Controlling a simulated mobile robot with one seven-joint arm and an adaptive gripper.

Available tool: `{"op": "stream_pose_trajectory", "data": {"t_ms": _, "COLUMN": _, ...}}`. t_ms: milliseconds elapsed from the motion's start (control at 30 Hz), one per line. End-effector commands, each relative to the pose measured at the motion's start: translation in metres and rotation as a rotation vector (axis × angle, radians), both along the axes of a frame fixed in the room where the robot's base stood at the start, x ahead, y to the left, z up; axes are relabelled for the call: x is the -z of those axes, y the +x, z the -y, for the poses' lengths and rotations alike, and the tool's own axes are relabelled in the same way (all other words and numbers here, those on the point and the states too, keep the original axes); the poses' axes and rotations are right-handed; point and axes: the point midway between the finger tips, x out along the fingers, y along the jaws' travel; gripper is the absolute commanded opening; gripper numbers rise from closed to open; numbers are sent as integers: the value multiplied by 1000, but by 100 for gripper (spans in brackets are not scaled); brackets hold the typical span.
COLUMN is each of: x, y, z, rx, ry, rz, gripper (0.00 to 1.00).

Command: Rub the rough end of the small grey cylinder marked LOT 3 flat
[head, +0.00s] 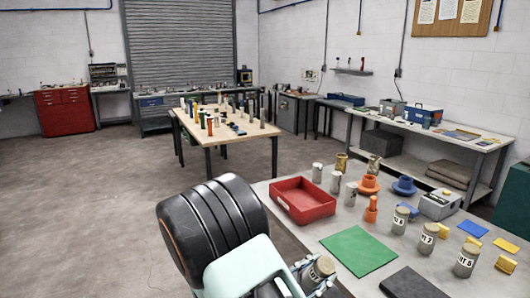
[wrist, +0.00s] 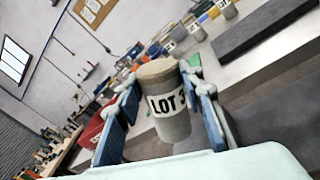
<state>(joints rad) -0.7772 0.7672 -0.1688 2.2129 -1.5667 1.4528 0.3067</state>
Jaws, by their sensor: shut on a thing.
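My gripper (head: 316,276) is shut on a small grey cylinder (wrist: 172,126) with a white label. In the head view the held cylinder (head: 322,267) is at the near left edge of the grey table, partly hidden by my fingers. A dark flat slab (head: 408,284) lies on the table to its right, apart from it. It also shows in the wrist view (wrist: 265,32).
Several labelled grey cylinders (head: 465,262) stand at the right. A green sheet (head: 360,251) lies behind the slab, and a red tray (head: 303,205) stands beyond. Orange and blue parts, metal cylinders, a grey box (head: 439,206) and yellow blocks crowd the back and right.

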Motion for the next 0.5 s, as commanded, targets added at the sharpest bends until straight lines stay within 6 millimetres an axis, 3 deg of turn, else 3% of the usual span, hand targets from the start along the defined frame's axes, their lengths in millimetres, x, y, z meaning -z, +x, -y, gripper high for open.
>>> {"op": "stream_pose_trajectory", "data": {"t_ms": 500, "x": 5, "y": 0, "z": 0, "rx": 0, "ry": 315, "rz": 400, "gripper": 0}}
